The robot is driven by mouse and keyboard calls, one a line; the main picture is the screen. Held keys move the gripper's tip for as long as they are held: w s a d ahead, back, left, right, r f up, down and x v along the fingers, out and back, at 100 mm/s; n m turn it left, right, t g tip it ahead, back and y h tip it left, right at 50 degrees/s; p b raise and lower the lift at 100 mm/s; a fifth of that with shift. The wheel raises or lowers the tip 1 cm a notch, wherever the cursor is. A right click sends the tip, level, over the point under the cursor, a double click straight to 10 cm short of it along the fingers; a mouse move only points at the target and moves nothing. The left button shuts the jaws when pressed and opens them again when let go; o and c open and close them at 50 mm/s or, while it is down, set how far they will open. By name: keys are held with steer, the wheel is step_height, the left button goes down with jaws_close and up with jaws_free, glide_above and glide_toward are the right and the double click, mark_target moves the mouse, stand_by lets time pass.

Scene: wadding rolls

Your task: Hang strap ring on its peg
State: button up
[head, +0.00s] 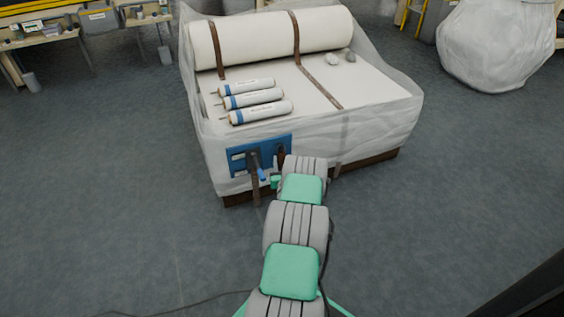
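A blue panel (240,157) with pale labels is on the front of the wrapped wadding block. A brown strap (256,192) hangs down in front of the panel. Its ring cannot be made out at this size. A small dark upright shape (281,154) shows at the panel's right side; I cannot tell whether it is a peg or part of a strap. My gripper (257,167) is at the panel, just above the hanging strap. Its fingers are too small and dark to show whether they are open or shut on the strap. My wrist covers the area right of the panel.
A large wadding roll (270,40) lies at the back of the block under brown straps. Several labelled rolls, including a front one (262,112), and two grey lumps (333,58) lie on top. Clear wrap surrounds the block. A wrapped bundle (494,45) stands right.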

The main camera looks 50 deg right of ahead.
steer(key=o, duration=0.3)
